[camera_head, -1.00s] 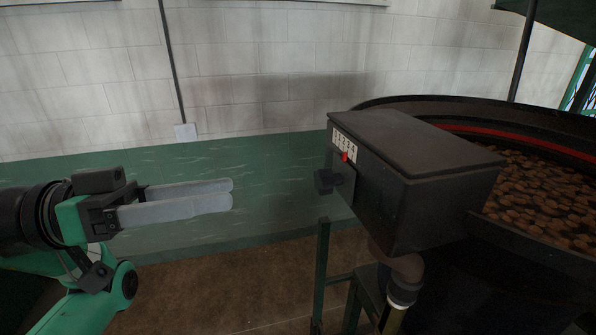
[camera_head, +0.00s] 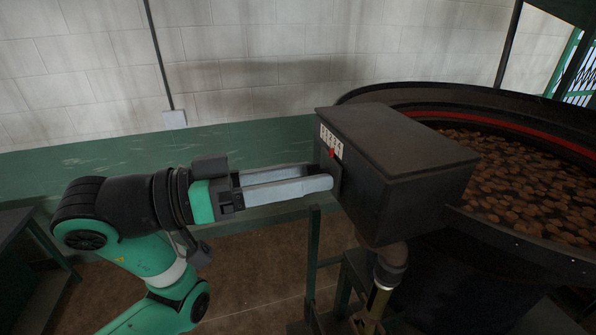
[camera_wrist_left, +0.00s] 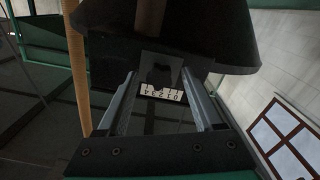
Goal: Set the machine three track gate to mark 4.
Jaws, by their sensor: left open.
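The track gate is a dark box (camera_head: 405,175) on the side of the round machine. A white number scale (camera_head: 331,141) is on its left face, with a red pointer (camera_head: 332,154) near the scale's middle; the exact mark is unclear. My left gripper (camera_head: 322,180) is open, its grey fingertips at that face just below the scale. In the left wrist view, the dark gate knob (camera_wrist_left: 161,75) lies between the two open fingers (camera_wrist_left: 160,80), with no clear contact. The number strip (camera_wrist_left: 162,93) appears upside down there. In the head view the fingers hide the knob. My right gripper is not visible.
The round machine's tub (camera_head: 530,185), full of brown pieces, stands at the right. A pipe (camera_head: 388,268) and green stand legs (camera_head: 313,255) are below the box. A dark table (camera_head: 18,245) is at the lower left. The floor between is clear.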

